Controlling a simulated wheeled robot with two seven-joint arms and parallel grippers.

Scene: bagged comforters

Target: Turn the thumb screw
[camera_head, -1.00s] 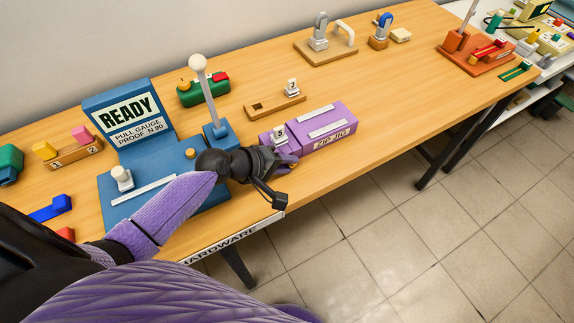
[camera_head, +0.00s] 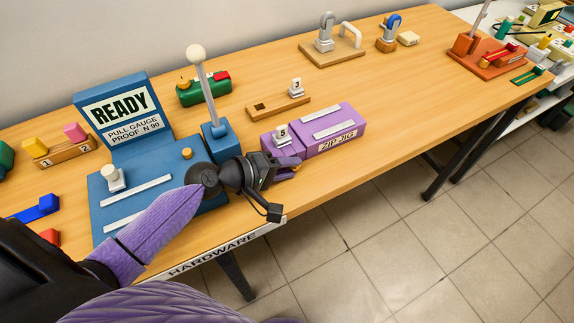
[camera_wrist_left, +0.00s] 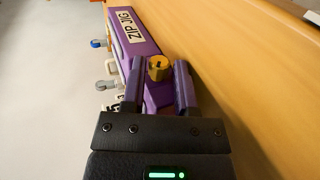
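The brass-coloured thumb screw (camera_wrist_left: 158,68) shows in the left wrist view at the near end of the purple zip jig (camera_wrist_left: 136,40). My left gripper (camera_wrist_left: 159,75) has its two purple fingers apart, one on each side of the screw, with narrow gaps visible. In the head view the left gripper (camera_head: 291,163) is at the front left corner of the zip jig (camera_head: 336,133), and the screw is mostly hidden by the fingers. A white piece marked 5 (camera_head: 281,134) stands on the jig's left part. My right gripper is not in view.
The blue pull gauge (camera_head: 120,112) reading READY, with an upright white-knobbed lever (camera_head: 197,53), stands left of the jig. A wooden block with a piece marked 3 (camera_head: 296,87) is behind it. The table's front edge (camera_head: 240,232) is close to my arm.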

